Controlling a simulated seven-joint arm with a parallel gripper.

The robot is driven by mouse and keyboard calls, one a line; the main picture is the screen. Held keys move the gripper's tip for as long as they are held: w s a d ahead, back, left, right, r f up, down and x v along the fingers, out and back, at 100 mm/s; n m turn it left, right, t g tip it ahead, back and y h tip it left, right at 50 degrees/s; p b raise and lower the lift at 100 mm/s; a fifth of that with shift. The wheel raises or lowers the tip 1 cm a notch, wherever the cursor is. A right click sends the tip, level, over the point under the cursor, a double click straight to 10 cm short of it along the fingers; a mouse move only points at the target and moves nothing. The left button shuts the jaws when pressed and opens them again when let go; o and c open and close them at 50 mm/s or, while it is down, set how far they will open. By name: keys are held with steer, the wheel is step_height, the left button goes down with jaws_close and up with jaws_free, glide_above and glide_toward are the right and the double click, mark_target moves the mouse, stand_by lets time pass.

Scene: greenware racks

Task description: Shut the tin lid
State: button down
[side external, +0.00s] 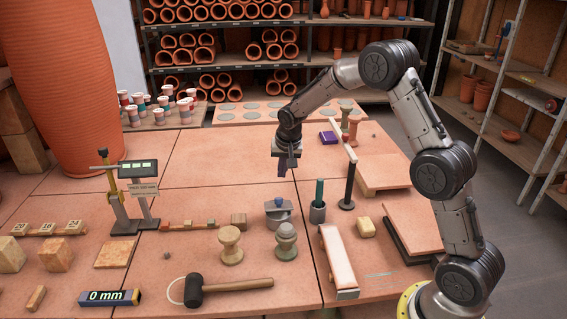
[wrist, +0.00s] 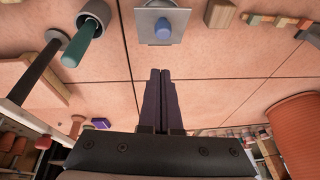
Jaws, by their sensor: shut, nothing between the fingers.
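A grey tin (side external: 279,219) stands on the table near the middle of the side view, with a grey lid (side external: 278,205) on top that carries a small bluish knob. I cannot tell whether the lid is fully seated. In the wrist view a square light-grey plate with a blue knob (wrist: 163,29), apparently this lid, lies at the top centre, beyond my fingertips. My gripper (side external: 284,172) points down above the table, behind the tin and apart from it. Its fingers (wrist: 160,74) are together and empty in the wrist view.
Right of the tin stand a grey cup with a green-handled tool (side external: 319,192) and a dark post (side external: 348,188). A block row (side external: 202,225) is left. The table behind my gripper is mostly clear.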

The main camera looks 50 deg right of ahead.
mark_target(280, 208)
steer(key=f, duration=0.5)
steer(key=shift+w+a+f, duration=0.2)
steer(key=shift+a, duration=0.05)
steer(key=shift+s+a+f, duration=0.15)
steer(key=shift+a+f, duration=0.1)
steer(key=shift+f, duration=0.4)
steer(key=shift+s+a+f, duration=0.55)
steer(key=shift+f, duration=0.15)
steer(key=shift+s+a+f, duration=0.55)
steer(key=shift+f, duration=0.15)
steer(key=shift+r, duration=0.2)
